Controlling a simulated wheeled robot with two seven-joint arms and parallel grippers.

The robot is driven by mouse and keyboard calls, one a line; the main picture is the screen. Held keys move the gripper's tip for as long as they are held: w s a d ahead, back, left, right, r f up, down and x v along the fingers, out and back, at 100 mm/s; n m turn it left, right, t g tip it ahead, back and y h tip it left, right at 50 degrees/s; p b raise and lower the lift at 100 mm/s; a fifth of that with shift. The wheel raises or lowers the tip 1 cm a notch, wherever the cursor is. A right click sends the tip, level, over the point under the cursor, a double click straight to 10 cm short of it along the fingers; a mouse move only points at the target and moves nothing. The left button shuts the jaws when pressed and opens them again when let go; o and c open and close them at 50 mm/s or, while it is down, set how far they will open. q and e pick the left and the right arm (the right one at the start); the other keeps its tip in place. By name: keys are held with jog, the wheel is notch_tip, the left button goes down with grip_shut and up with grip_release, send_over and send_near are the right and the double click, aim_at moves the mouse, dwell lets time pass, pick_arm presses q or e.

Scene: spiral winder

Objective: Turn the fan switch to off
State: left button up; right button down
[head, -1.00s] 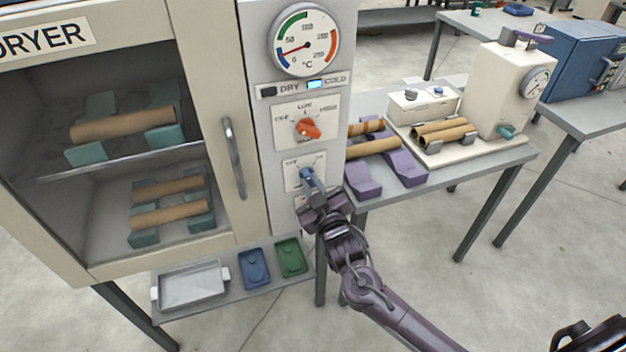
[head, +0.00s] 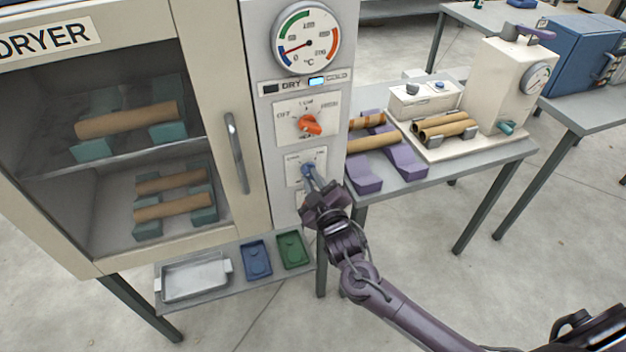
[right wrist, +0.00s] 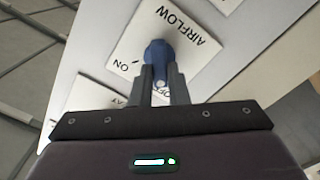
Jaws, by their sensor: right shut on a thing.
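A blue knob (head: 308,170) sits on a white plate (head: 293,177) on the dryer's front panel. In the right wrist view the blue knob (right wrist: 159,52) is on a plate (right wrist: 187,27) marked AIRFLOW. The word ON shows beside it and another label is partly hidden by my fingers. My right gripper (head: 313,184) is shut on the blue knob, its fingers also in the right wrist view (right wrist: 163,72). The fingers hide part of the knob, so its exact pointing is hard to tell. My left gripper is not in view.
Above is an orange knob (head: 309,125) with OFF, LOW and HIGH marks, and a dial gauge (head: 306,40). The dryer door handle (head: 236,153) is left of the panel. A shelf with a metal tray (head: 193,278) lies below. A table with purple cradles (head: 363,176) stands right.

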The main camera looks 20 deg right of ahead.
jog(key=c, duration=1.4)
grip_release()
jog(key=shift+s, duration=0.1)
jog(key=shift+s+f, duration=0.15)
jog(key=shift+s, duration=0.2)
jog(key=s+b, duration=0.2)
jog(key=s, duration=0.4)
jog(key=shift+s, duration=0.4)
jog(key=shift+d, duration=0.1)
